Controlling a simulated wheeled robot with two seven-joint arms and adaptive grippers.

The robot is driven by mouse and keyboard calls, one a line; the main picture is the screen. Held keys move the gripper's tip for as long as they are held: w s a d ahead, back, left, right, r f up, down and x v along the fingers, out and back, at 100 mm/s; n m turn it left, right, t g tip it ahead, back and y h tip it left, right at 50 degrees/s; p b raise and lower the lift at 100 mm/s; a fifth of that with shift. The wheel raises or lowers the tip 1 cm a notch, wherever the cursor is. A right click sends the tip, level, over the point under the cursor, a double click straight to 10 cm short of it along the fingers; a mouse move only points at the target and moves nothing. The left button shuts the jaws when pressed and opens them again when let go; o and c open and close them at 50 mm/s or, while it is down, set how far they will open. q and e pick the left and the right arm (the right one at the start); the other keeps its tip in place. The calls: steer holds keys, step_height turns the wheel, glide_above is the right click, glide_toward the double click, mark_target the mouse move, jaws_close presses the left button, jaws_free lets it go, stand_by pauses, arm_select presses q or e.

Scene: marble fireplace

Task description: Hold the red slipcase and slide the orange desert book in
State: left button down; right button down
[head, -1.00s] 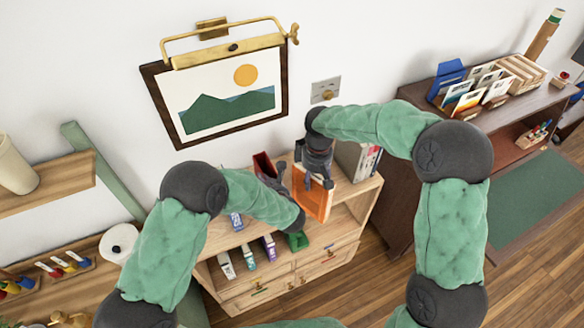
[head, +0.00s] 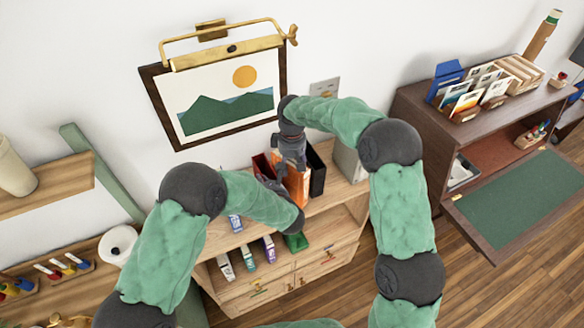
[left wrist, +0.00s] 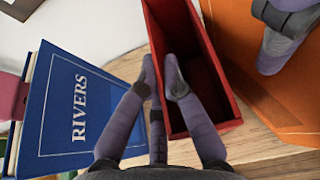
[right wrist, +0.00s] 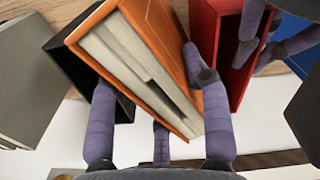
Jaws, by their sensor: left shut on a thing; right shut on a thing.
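The red slipcase (head: 262,164) stands on the wooden cabinet's top; its open side and dark, empty inside show in the left wrist view (left wrist: 237,112). My left gripper (left wrist: 161,68) is shut on its left wall. The orange book (head: 298,190) is held upright by my right gripper (head: 291,160), which is shut on it. In the right wrist view the orange book (right wrist: 160,50) shows its pale page edges, with fingers on both sides. The book is beside the slipcase, to its right in the head view, and outside it. Its desert picture is not visible.
A blue RIVERS book (left wrist: 70,110) stands left of the red slipcase.

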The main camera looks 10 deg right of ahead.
steer(key=shift+f, duration=0.85)
steer(key=c, duration=0.6)
jaws_free()
